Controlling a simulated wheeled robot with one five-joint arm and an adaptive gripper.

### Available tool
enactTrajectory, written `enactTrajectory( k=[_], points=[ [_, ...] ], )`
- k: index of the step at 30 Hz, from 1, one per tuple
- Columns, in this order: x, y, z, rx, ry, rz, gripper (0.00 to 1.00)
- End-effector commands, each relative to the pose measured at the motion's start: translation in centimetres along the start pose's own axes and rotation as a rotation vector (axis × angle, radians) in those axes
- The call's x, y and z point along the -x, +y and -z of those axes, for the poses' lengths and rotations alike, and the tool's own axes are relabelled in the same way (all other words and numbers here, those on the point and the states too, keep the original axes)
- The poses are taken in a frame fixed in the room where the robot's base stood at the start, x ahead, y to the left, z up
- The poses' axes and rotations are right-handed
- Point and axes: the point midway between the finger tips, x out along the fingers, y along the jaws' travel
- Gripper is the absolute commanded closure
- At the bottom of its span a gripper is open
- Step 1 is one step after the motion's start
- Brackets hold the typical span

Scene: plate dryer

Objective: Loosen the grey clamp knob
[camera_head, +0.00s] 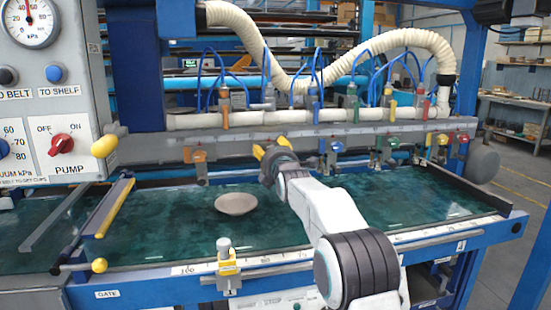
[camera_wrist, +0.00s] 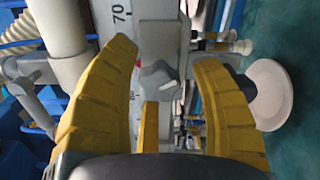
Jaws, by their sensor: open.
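The grey clamp knob (camera_wrist: 157,82) is lobed and carries a short white mark. In the wrist view it sits in front of a pale scale strip (camera_wrist: 121,20) marked 70, between my two yellow fingers. My gripper (camera_wrist: 164,56) is open around it, with a visible gap on both sides. In the head view my gripper (camera_head: 268,150) is at the grey rail (camera_head: 340,130) above the green bed. I cannot make out the knob there; my gripper and arm cover that part of the rail.
A beige plate (camera_head: 236,203) lies on the green bed (camera_head: 165,220), left of my arm; it also shows in the wrist view (camera_wrist: 271,95). Coloured valves (camera_head: 388,142) line the rail. A yellow-ended gate bar (camera_head: 115,208) stands at left, and a front clamp (camera_head: 227,268) on the near edge.

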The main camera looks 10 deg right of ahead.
Motion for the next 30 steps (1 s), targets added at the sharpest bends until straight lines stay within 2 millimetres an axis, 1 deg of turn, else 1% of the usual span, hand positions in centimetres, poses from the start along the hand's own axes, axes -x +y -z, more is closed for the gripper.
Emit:
enactTrajectory(
  k=[5,8,21,30],
  points=[
    [1.1,0.1,0.0,0.0,0.0,0.0,0.42],
    [2.2,0.1,0.0,0.0,0.0,0.001,0.42],
    [7.8,0.1,0.0,0.0,0.0,-0.001,0.42],
    [10.7,0.1,0.0,0.0,0.0,-0.002,0.42]
  ],
)
